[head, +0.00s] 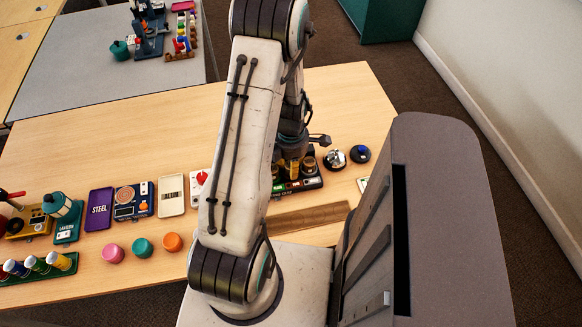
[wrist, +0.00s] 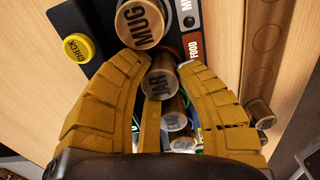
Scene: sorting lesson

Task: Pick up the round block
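In the wrist view, several round wooden blocks with dark labelled tops stand by a dark board (wrist: 108,20): one marked MUG (wrist: 140,24), one marked JAR (wrist: 161,86), and smaller ones below it. My gripper's yellow-brown fingers (wrist: 164,66) are apart, with the JAR block between their tips and the smaller blocks visible further down between them. I cannot tell if the fingers touch the JAR block. The MUG block is just beyond the tips. In the head view, my gripper (head: 291,168) is low over the dark board (head: 311,184), partly hidden by my arm.
A yellow CHECK button (wrist: 77,47) sits on the board. A wooden strip (head: 310,216) lies in front. Pink (head: 113,253), teal (head: 142,247) and orange (head: 172,242) round pieces lie left. A silver bell-like thing (head: 334,160) stands right.

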